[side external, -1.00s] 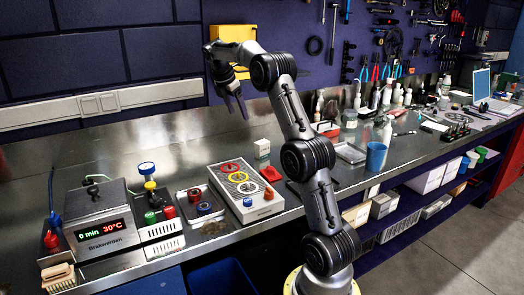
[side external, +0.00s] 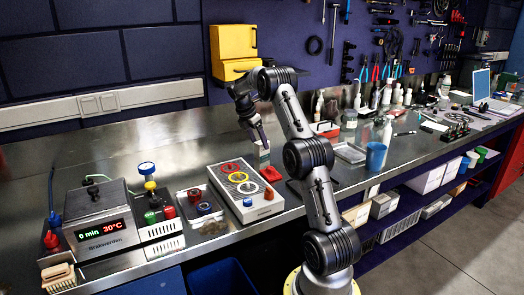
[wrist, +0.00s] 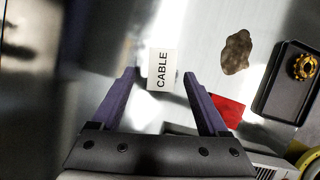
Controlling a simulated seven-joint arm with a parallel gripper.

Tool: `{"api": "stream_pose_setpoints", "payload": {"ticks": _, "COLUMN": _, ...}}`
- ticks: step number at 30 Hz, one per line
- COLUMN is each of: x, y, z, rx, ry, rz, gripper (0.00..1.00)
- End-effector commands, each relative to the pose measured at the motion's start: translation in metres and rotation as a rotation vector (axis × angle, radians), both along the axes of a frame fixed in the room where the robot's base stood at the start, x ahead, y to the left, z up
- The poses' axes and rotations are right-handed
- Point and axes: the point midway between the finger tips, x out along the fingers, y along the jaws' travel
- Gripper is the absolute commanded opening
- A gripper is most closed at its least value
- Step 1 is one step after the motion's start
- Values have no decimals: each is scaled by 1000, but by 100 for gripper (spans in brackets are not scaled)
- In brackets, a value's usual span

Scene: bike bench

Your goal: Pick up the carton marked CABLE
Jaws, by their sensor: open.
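The carton marked CABLE (wrist: 161,70) is a small white box with black lettering. In the wrist view it lies just beyond and between my gripper's open fingertips (wrist: 158,75). In the side view my gripper (side external: 261,146) points down over the carton's spot, behind the board with coloured rings. The carton (side external: 264,158) is mostly hidden by the fingers there. I see no finger pressed against it, and I cannot tell the exact height of the fingertips above the bench.
A red block (side external: 271,174) lies close to the carton, and also shows by the right finger in the wrist view (wrist: 228,108). The ring board (side external: 224,190) stands in front. A brown lump (wrist: 236,52) and a dark tray (wrist: 287,85) lie right of the carton in the wrist view.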

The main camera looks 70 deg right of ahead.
Motion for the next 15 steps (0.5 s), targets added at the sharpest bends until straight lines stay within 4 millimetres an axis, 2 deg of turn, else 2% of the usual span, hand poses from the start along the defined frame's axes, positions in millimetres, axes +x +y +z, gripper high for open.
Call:
{"api": "stream_pose_setpoints", "payload": {"ticks": 6, "x": -9, "y": -10, "z": -29, "rx": 2, "ry": 2, "rz": -1, "gripper": 78}}
{"api": "stream_pose_setpoints", "payload": {"ticks": 15, "x": -11, "y": -13, "z": -36, "rx": -1, "ry": 1, "rz": 0, "gripper": 78}}
